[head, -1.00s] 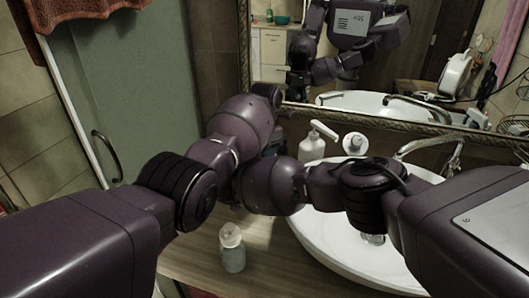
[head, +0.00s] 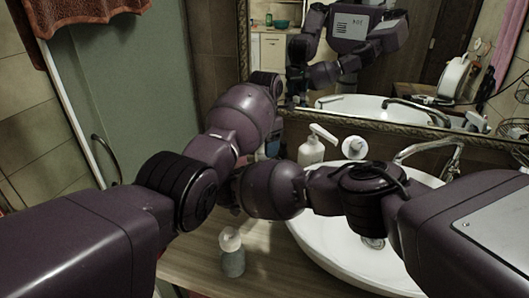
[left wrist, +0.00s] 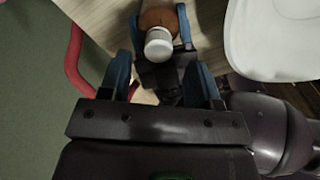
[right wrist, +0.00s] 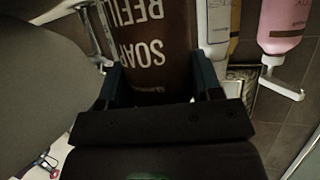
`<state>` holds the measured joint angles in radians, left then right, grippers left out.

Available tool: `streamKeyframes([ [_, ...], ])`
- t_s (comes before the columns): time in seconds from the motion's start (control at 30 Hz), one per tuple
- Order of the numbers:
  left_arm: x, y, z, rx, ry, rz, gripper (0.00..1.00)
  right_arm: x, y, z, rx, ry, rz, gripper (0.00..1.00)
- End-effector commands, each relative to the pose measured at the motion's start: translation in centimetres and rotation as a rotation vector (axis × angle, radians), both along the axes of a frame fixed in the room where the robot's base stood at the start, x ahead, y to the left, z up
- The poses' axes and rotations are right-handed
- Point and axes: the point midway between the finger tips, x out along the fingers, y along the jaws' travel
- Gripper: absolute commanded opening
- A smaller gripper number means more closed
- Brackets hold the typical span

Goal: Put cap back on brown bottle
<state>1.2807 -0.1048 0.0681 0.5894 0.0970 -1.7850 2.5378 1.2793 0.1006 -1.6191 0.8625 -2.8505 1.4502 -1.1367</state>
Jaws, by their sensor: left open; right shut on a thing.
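The brown bottle (right wrist: 150,45) fills the space between the fingers of my right gripper (right wrist: 158,82), which is shut on it; its "SOAP REFILL" lettering appears upside down. In the left wrist view the brown bottle (left wrist: 160,17) shows at the top, with a round white end (left wrist: 158,44) toward the camera. I cannot tell whether this white end is the cap or the neck. My left gripper (left wrist: 160,68) is open, with its blue fingers on either side below the white end. In the head view my arm links hide the bottle and most of both grippers.
A clear bottle (head: 232,260) stands on the wooden counter (head: 195,262) near the front. A white basin (head: 330,262) with a faucet (head: 430,150) is at the right.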

Motion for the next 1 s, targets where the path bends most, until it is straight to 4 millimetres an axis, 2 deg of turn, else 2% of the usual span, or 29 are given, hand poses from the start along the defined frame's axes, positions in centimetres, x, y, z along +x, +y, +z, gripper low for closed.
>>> streamKeyframes([
  [0.3, 0.0, 0.0, 0.5, 0.001, 0.001, 0.000, 0.57, 0.0, 0.0, 0.0, 0.000, 0.000, 0.000, 0.00],
  [0.43, 0.0, 0.0, 0.7, 0.000, 0.000, 0.014, 0.54, 0.0, 0.0, 0.0, -0.001, -0.001, 0.000, 0.00],
  [0.73, 0.1, 0.2, 3.4, 0.004, -0.004, 0.223, 0.54, 0.0, 0.0, 0.0, -0.001, -0.001, 0.000, 0.00],
  [1.0, 0.0, 0.3, 4.1, 0.004, -0.004, 0.287, 0.54, 0.0, 0.0, 0.0, -0.001, -0.001, 0.000, 0.00],
])
